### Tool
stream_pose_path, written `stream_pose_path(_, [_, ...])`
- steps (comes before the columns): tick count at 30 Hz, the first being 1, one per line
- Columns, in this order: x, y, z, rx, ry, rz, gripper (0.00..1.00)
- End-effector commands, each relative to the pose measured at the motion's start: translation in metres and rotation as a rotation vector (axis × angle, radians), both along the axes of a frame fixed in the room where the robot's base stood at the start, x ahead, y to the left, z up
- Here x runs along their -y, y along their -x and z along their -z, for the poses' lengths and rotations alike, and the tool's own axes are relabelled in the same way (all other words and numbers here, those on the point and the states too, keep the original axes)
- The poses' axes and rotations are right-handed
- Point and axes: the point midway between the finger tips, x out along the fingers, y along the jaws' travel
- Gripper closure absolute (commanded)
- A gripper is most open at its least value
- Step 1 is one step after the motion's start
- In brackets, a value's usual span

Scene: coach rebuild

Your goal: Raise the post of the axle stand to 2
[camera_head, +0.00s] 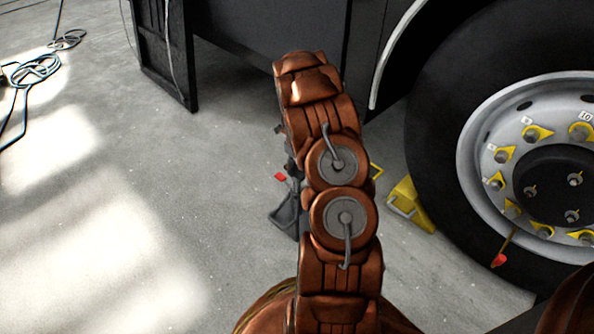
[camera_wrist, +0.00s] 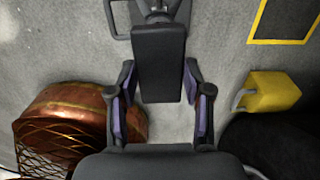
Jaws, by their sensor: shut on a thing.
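The axle stand's grey base (camera_head: 285,216) shows in the head view just left of my arm, on the concrete floor. My arm hides most of the stand there, and the gripper too. In the wrist view, the dark block-like top of the post (camera_wrist: 160,62) lies between the two fingertips of my gripper (camera_wrist: 160,80), which is shut on it. Part of the stand's grey frame (camera_wrist: 117,22) shows beyond it. The post's height marks cannot be read in either view.
A yellow wheel chock (camera_head: 408,207) sits right of the stand, against a large tyre (camera_head: 437,150) with yellow nut pointers. It also shows in the wrist view (camera_wrist: 272,92). Cables (camera_head: 35,70) lie at far left.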

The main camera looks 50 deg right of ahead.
Motion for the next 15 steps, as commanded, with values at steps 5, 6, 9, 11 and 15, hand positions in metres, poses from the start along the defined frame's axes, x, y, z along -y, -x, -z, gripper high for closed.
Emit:
stream_pose_path(5, [-0.0004,-0.0002,-0.0122,0.0,0.0,0.0,1.0])
stream_pose_path(6, [-0.0003,-0.0001,-0.0115,0.0,0.0,0.0,1.0])
stream_pose_path(9, [-0.0004,0.0,-0.0109,0.0,0.0,0.0,1.0])
stream_pose_path(11, [-0.0004,0.0,-0.0109,0.0,0.0,0.0,1.0])
stream_pose_path(15, [-0.0002,0.0,-0.0109,0.0,0.0,0.0,0.37])
